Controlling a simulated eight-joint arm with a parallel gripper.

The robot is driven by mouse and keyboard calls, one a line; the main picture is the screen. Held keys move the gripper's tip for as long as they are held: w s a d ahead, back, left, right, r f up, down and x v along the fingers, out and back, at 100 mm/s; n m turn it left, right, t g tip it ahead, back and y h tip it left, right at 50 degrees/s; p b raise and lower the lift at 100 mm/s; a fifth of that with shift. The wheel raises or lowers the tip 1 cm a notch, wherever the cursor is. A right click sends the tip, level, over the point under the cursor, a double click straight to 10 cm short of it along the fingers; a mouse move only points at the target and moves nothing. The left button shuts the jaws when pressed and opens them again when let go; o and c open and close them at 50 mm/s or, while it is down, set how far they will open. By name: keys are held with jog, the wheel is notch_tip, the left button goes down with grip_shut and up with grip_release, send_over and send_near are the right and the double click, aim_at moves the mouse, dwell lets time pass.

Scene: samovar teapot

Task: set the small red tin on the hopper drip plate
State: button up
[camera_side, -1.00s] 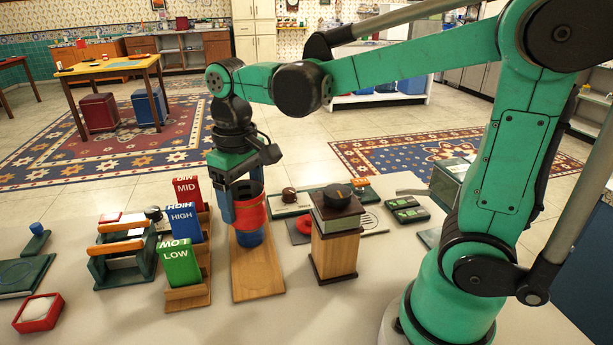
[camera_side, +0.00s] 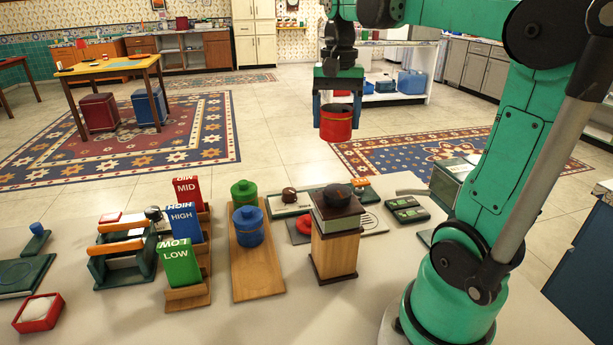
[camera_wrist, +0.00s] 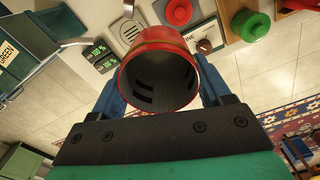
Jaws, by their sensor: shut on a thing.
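My gripper (camera_side: 337,108) is shut on the small red tin (camera_side: 336,124) and holds it high above the back of the counter. In the wrist view the red tin (camera_wrist: 160,50) sits between the two blue fingers, its open round mouth and dark inside facing the camera. A pale plate with a ringed, slotted grille (camera_side: 372,221), which looks like the drip plate, lies behind and right of the wooden post. The grille plate (camera_wrist: 127,31) also shows in the wrist view, up and left of the tin, apart from it. Its surface looks empty.
The wooden post (camera_side: 335,245) with a dark top stands in front of the plate. A green tin (camera_side: 244,192) and a blue tin (camera_side: 249,226) stand on a wooden board (camera_side: 258,275). A red round piece (camera_side: 303,225) lies left of the plate. Green-display boxes (camera_side: 407,208) lie to its right.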

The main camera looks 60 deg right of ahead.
aim_at(364, 219)
jog(key=s+d+m, duration=0.5)
jog(key=d, duration=0.1)
jog(key=f, duration=2)
jog(key=shift+s+a, duration=0.2)
jog(key=shift+f, duration=0.15)
jog(key=o, duration=1)
